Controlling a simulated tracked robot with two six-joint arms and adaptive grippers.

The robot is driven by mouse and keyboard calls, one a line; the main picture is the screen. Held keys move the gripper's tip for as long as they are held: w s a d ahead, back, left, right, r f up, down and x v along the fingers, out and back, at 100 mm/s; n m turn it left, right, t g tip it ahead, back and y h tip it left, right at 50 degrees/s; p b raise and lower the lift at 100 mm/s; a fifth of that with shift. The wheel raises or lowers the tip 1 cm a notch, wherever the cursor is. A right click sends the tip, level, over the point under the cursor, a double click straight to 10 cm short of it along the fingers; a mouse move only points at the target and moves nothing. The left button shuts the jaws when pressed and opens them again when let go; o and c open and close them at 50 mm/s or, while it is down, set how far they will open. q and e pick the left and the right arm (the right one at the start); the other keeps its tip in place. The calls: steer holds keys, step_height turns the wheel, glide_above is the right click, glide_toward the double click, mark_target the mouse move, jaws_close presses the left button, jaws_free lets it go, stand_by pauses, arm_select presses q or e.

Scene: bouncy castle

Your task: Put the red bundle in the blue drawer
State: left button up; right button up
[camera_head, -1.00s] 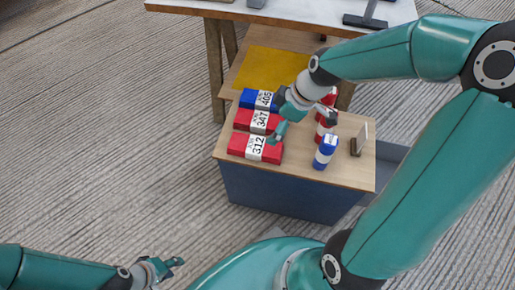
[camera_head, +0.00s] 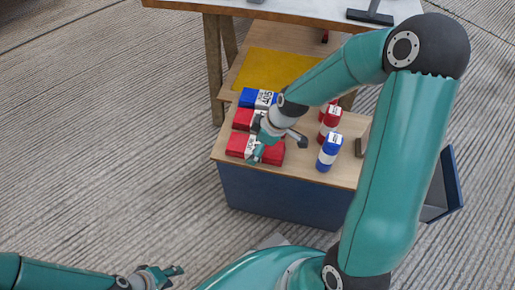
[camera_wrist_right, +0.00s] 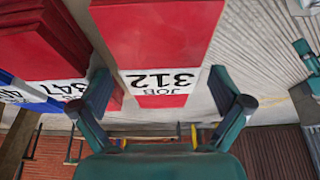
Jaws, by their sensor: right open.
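Two red bundles with white labels lie on the wooden top of a blue cabinet: the one marked 312 (camera_head: 240,146) in front, the one marked 347 (camera_head: 243,119) behind it. My right gripper (camera_head: 278,150) is open over the 312 bundle and partly hides it and its label. In the right wrist view the 312 bundle (camera_wrist_right: 155,35) shows beyond and between the open fingers (camera_wrist_right: 160,95); contact cannot be told. The blue drawer (camera_head: 452,180) sticks out open at the cabinet's right side, partly behind my right arm. My left gripper (camera_head: 165,276) is open and empty at bottom left.
A blue bundle marked 405 (camera_head: 252,97) lies behind the red ones. A blue-and-white roll (camera_head: 328,153) and a red one (camera_head: 330,122) stand to the right, near a small brown object (camera_head: 359,148). A yellow mat (camera_head: 275,68) and a white-topped table (camera_head: 300,10) are behind.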

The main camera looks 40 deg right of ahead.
steer(key=shift+w+f, duration=0.1)
steer(key=shift+f, duration=0.1)
steer(key=c, duration=1.4)
steer(key=shift+r, duration=0.15)
steer(key=shift+c, duration=0.2)
